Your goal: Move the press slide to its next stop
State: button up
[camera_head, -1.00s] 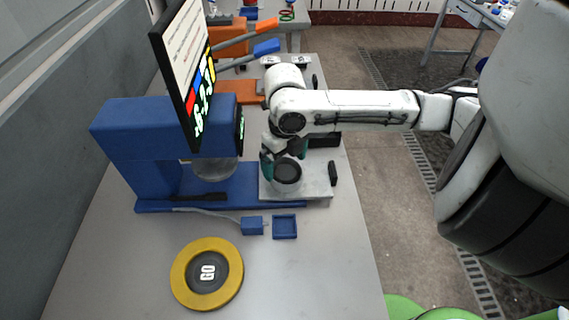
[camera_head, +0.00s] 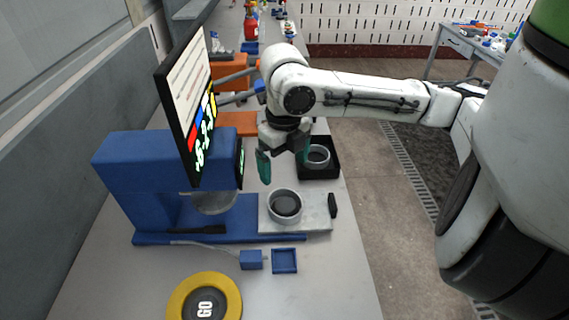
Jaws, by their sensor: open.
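The press slide is a grey metal plate (camera_head: 318,218) at the right end of the blue press base, with a small black handle (camera_head: 332,206) upright at its right edge. A silver ring-like cylinder (camera_head: 285,206) with a dark inside sits on the plate. The blue press (camera_head: 150,165) stands at the left, its round grey head (camera_head: 213,203) over the base. My gripper (camera_head: 284,167) has teal fingers spread apart. It is empty and hangs above and behind the plate, clear of the cylinder and the handle.
A black tray (camera_head: 333,172) behind the plate holds another silver ring (camera_head: 318,156). A tilted screen (camera_head: 188,105) stands over the press. In front are a yellow GO button (camera_head: 176,300) and a small blue square tray (camera_head: 285,261). Orange blocks stand farther back.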

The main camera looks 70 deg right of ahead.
aim_at(319, 211)
jog(key=k+l, duration=0.25)
jog(key=k, duration=0.25)
jog(key=k+l, duration=0.3)
jog(key=k, duration=0.2)
